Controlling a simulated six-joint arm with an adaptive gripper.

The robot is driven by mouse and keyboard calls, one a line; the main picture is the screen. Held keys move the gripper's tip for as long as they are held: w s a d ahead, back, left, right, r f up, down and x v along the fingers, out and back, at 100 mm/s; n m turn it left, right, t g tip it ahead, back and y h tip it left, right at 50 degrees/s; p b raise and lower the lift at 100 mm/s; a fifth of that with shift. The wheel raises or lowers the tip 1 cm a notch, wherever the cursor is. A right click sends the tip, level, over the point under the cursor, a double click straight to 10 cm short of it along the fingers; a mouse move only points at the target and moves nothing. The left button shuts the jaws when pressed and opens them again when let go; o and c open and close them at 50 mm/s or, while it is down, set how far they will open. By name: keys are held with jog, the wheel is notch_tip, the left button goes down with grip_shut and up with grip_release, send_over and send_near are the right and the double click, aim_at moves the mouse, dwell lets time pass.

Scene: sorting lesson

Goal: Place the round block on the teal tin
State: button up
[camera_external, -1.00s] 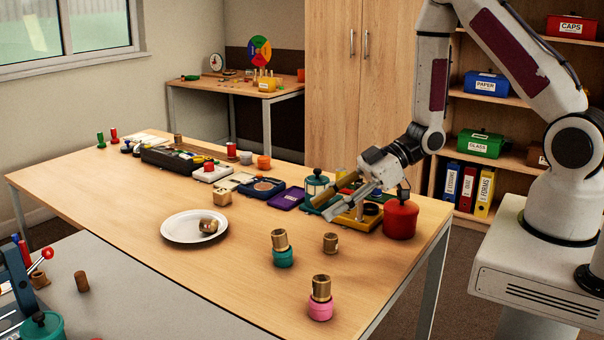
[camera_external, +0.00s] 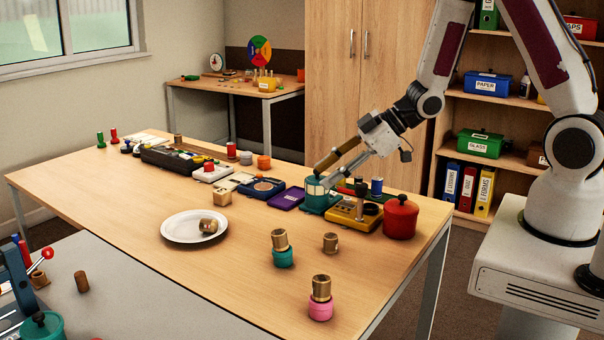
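A teal tin (camera_external: 315,199) with a pale label stands among the things along the table's far side. My gripper (camera_external: 322,178) is at the top of this tin, tilted down to the left. Its two fingers look apart, one brown and one grey, and they hide the tin's lid. I cannot tell whether they touch it. Several round brass-coloured blocks are in view: one lies on the white plate (camera_external: 175,234), one stands alone (camera_external: 330,243), and others sit on a small teal pot (camera_external: 283,258) and a pink pot (camera_external: 320,310). Which one the task means is unclear.
A red lidded tin (camera_external: 401,218) and a yellow device (camera_external: 352,216) stand right of the teal tin. A purple box (camera_external: 288,199) is on its left. A teal lidded pot (camera_external: 43,329) is on the near grey surface. The wooden table's front middle is mostly clear.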

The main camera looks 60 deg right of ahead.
jog(key=s+d+r+m+h, duration=0.3)
jog(key=s+d+r, duration=0.15)
jog(key=r, duration=0.35)
jog(key=s+d+r+m+h, duration=0.3)
jog(key=d+r+h, duration=0.1)
jog(key=d+r, duration=0.25)
jog(key=s+a+r+m+g, duration=0.1)
jog(key=s+a+r, duration=0.1)
jog(key=s, duration=0.8)
jog(key=s+a+r+m+g+y, duration=0.1)
jog(key=s+a+r+m, duration=0.1)
jog(key=s, duration=0.7)
notch_tip(320, 180, up, 2)
jog(key=shift+s+a+r+m+g+y, duration=0.15)
jog(key=shift+s+a+m+g+y, duration=0.2)
jog(key=shift+a, duration=0.4)
